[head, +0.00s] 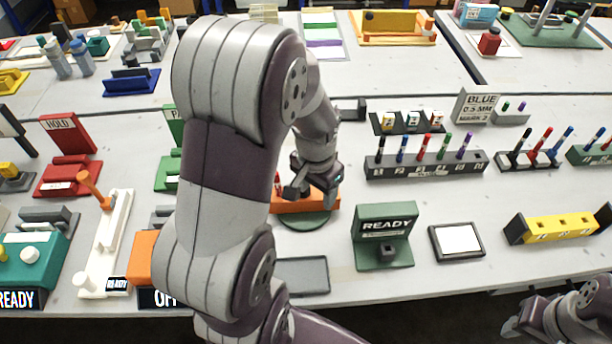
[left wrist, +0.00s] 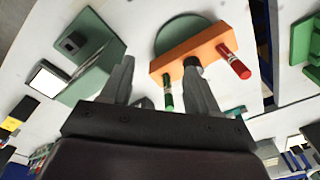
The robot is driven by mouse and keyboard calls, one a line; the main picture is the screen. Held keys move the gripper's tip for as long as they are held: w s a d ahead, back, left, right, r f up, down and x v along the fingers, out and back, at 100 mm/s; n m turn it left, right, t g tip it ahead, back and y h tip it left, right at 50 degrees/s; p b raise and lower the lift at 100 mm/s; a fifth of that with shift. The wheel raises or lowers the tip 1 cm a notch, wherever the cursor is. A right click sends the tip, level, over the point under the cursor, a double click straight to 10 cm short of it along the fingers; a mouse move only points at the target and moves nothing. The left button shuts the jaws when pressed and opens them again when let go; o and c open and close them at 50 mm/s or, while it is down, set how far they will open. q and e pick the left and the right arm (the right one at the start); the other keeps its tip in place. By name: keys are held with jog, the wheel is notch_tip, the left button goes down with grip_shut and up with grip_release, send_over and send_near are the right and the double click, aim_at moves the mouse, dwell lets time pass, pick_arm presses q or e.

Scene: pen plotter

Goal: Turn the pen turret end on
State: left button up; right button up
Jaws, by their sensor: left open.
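The pen turret is an orange bar (head: 310,205) on a round green base (head: 306,222), partly hidden by my left arm and gripper in the head view. In the left wrist view the orange bar (left wrist: 215,43) lies over the green disc (left wrist: 180,30), with a red pen (left wrist: 236,62) at one end and a green pen (left wrist: 168,95) at the other. Contact cannot be told. My right gripper (head: 525,318) is at the lower right, apart from the turret.
A green READY stand (head: 385,240) and a white pad in a dark frame (head: 457,241) stand right of the turret. A dark rack (head: 425,167) of several pens is behind them. A grey tray (head: 302,275) lies in front. A yellow block (head: 560,229) is far right.

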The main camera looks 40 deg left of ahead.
aim_at(304, 195)
pick_arm(q)
jog(key=w+a+r+m+g+p, duration=0.15)
jog(key=a+m, duration=0.25)
jog(key=m, duration=0.5)
jog(key=w+a+r+m+t, duration=0.1)
jog(key=w+a+r+m, duration=0.15)
jog(key=m, duration=0.65)
jog(key=shift+g, duration=0.25)
jog(key=f, duration=0.8)
jog(key=w+f+p, duration=0.1)
jog(key=f, duration=0.4)
jog(key=shift+a, duration=0.25)
grip_shut()
pick_arm(e)
notch_tip(304, 195, up, 3)
jog(key=shift+r, duration=0.2)
